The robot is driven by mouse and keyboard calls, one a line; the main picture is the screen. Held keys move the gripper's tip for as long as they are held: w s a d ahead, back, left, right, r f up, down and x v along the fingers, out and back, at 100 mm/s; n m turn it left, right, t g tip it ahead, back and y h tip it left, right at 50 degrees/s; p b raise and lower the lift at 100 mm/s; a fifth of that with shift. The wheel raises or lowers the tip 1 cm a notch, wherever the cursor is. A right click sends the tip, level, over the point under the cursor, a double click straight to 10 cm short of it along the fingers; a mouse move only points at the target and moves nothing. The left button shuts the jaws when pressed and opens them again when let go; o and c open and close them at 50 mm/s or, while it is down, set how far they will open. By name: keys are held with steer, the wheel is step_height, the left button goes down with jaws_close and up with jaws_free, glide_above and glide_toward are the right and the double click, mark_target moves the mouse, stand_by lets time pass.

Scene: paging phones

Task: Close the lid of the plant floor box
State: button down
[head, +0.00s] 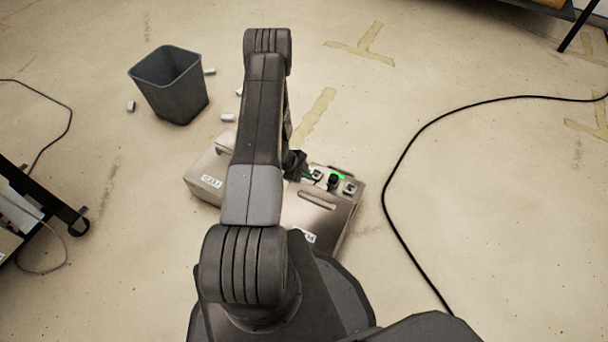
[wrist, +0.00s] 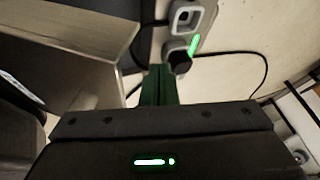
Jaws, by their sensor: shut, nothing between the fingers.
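Two metallic floor boxes stand side by side beneath my arm. The right box (head: 340,222) has a flat panel with a slot-like handle, and a partly hidden white label, so I cannot tell surely which box is the plant one. My gripper (head: 300,168) is shut and empty near the gap between the boxes. In the wrist view its fingers (wrist: 160,85) point toward a black knob (wrist: 180,60), with a metallic panel (wrist: 70,35) to the left.
The right box's far end carries sockets (head: 349,188), a black knob and a green light (head: 337,176). A grey bin (head: 170,85) stands at the back left with several small white pieces around it. A black cable (head: 400,160) curves across the right floor. A dark-framed cart (head: 40,205) is at left.

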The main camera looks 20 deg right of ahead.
steer(key=shift+w+d+f+y, duration=0.15)
steer(key=shift+w+d+f, duration=0.1)
steer(key=shift+f, duration=0.25)
steer(key=shift+w+d+f+y, duration=0.15)
steer(key=shift+w+d+f, duration=0.1)
steer(key=shift+f, duration=0.2)
stand_by(0.6)
